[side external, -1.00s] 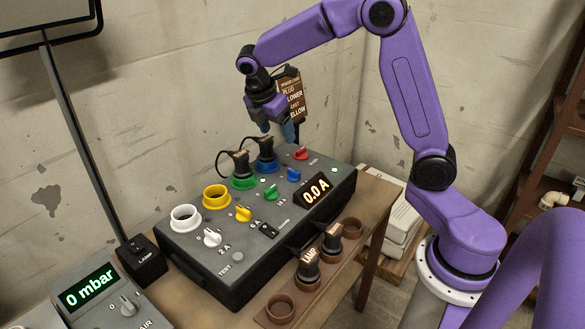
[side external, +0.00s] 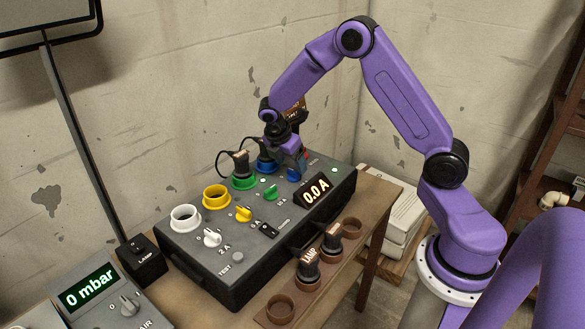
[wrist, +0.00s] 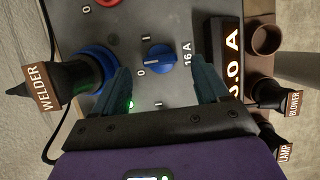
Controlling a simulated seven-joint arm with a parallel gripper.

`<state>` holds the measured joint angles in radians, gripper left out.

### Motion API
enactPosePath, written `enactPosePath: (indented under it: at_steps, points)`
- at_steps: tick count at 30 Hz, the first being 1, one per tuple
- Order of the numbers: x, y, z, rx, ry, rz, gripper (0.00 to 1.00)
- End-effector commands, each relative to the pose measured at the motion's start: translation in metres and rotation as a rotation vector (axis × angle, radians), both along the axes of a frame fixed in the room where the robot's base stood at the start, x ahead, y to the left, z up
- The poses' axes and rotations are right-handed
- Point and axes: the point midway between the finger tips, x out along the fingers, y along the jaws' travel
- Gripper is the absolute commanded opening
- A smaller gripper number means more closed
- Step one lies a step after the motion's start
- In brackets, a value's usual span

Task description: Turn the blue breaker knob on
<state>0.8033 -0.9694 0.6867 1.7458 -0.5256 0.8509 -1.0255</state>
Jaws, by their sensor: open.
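The blue breaker knob (wrist: 159,59) sits on the panel between the fingers of my gripper (wrist: 162,77) in the wrist view. Its white pointer line faces left in that view, towards the printed 0 side. My gripper is open, with one finger on each side of the knob and a visible gap to it. The display (side external: 316,191) reads 0.0 A.
A plug marked WELDER (wrist: 62,88) sits in the blue socket (wrist: 97,68), close to one finger. The green knob (side external: 270,193), yellow knob (side external: 243,214) and white knob (side external: 211,238) lie nearer the camera. LAMP (side external: 308,264) and BLOWER (wrist: 272,95) plugs stand in front.

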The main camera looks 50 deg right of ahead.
Motion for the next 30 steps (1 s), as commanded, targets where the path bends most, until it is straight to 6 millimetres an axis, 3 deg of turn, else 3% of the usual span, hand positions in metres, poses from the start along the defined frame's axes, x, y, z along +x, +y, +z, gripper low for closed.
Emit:
enactPosePath:
  at_steps: [7, 18, 19, 24, 30]
  points:
    - [0.0, -0.011, -0.026, 0.0, 0.0, 0.0, 0.74]
    - [0.0, -0.013, -0.031, 0.0, -0.002, 0.001, 0.74]
    - [0.0, -0.013, -0.031, 0.0, -0.002, 0.001, 0.71]
    - [0.0, -0.013, -0.031, 0.0, -0.001, 0.0, 0.18]
    - [0.0, -0.012, -0.03, 0.0, -0.001, -0.005, 0.18]
